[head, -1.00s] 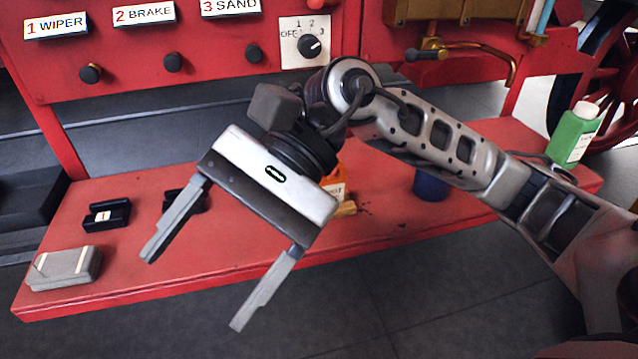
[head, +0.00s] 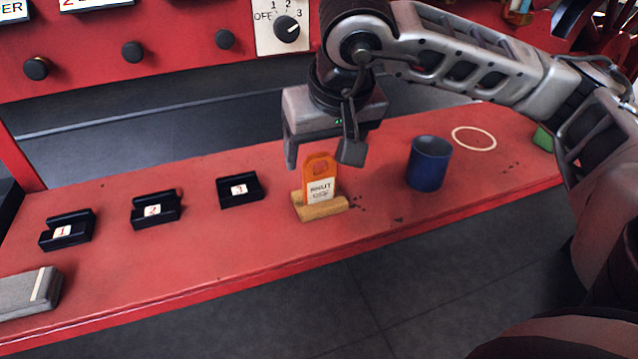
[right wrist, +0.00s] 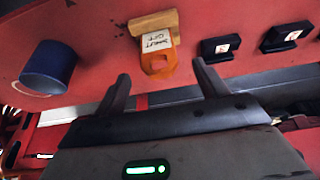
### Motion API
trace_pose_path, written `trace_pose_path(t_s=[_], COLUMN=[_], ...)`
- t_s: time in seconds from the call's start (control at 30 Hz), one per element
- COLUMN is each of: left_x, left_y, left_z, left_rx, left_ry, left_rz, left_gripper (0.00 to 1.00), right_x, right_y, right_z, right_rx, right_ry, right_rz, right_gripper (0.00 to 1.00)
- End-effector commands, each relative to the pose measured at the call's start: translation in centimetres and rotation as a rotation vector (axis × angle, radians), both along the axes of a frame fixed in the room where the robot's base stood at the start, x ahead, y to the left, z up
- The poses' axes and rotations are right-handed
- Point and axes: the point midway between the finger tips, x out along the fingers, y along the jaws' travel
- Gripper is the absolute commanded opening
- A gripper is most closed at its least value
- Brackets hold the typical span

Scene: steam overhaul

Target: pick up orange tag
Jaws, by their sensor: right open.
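The orange tag (head: 320,178) stands upright in a wooden block (head: 320,206) on the red bench. It has a hole near its top and a white label that seems to read "SHUT". My right gripper (head: 323,165) is open, with its fingers just above and around the top of the tag in the head view. In the right wrist view, the tag (right wrist: 157,62) lies beyond and between the two open fingertips (right wrist: 160,78), with no contact visible. My left gripper is not in view.
Black holders numbered 1 (head: 67,231), 2 (head: 156,210) and 3 (head: 240,190) stand left of the tag. A blue cup (head: 429,163) and a pale ring (head: 474,139) are to its right. A grey block (head: 28,292) lies front left. The red panel (head: 180,30) rises behind.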

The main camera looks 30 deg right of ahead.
Motion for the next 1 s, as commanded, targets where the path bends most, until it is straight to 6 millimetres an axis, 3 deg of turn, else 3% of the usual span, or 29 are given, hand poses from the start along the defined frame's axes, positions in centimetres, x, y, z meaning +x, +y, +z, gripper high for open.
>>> trace_pose_path(t_s=[0.27, 0.53, 0.87, 1.0], left_x=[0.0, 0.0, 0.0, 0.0], left_y=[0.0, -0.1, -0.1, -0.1], left_z=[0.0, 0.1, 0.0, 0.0], left_rx=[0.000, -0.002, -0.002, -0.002], left_ry=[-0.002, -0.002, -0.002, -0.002], left_rz=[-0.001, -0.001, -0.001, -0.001], left_gripper=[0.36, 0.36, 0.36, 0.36], right_x=[0.7, 1.7, 2.0, 2.0], right_y=[-0.2, -0.6, -0.6, -0.6], right_z=[-2.1, -5.8, -6.5, -6.5], right_rx=[0.000, 0.002, 0.002, 0.002], right_ry=[0.002, 0.002, 0.000, -0.001], right_rz=[0.000, -0.001, 0.001, 0.000], right_gripper=[0.73, 0.73, 0.73, 0.34])
